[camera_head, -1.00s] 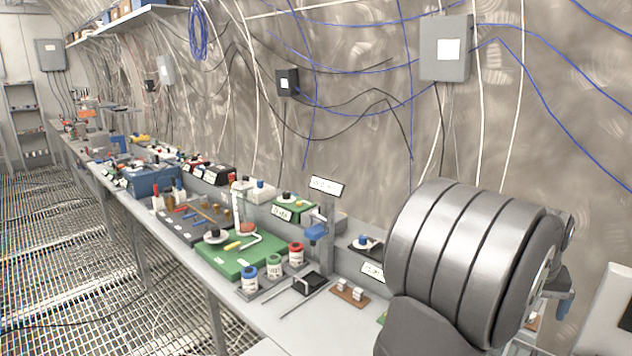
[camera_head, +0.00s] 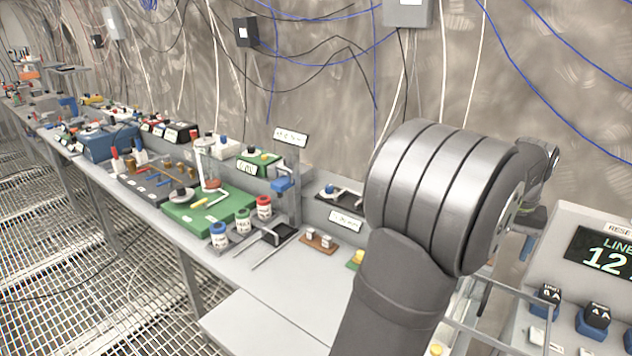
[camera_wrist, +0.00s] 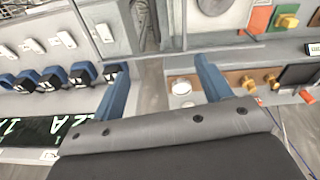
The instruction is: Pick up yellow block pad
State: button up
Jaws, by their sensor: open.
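A yellow block (camera_head: 358,256) sits on a small green pad at the bench's front, partly hidden behind my arm in the head view. In the wrist view a yellow block (camera_wrist: 287,20) on a green pad shows at the upper right, beside an orange pad (camera_wrist: 258,20). My gripper (camera_wrist: 160,75) is open, with its two blue fingers apart and nothing between them. It hangs over a gap between the button panel and the bench fittings, away from the yellow block. In the head view my arm hides most of the gripper.
A panel with a lit display (camera_head: 603,255) and several dark blue switches stands at the right. A brown board (camera_head: 319,243) with white pieces and a black tray (camera_head: 277,235) lie left of the yellow block. A metal rail (camera_wrist: 230,45) crosses the wrist view.

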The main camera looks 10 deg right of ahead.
jog(key=w+a+f, duration=0.3)
jog(key=w+a, duration=0.5)
jog(key=w, duration=0.2)
jog(key=w+a+f+m, duration=0.1)
jog(key=w+a+f, duration=0.2)
jog(key=w+a, duration=0.55)
jog(key=w+a+f, duration=0.4)
jog(key=w+a, duration=0.2)
jog(key=w, duration=0.5)
jog(key=f, duration=0.7)
jog(key=w+d+f, duration=0.1)
jog(key=f, duration=0.2)
jog(key=shift+w+f, duration=0.1)
jog(key=shift+f, duration=0.3)
jog(key=shift+d+f, duration=0.15)
jog(key=shift+f, duration=1.25)
jog(key=shift+d+f, duration=0.1)
jog(key=shift+f, duration=1.25)
jog(key=c, duration=1.1)
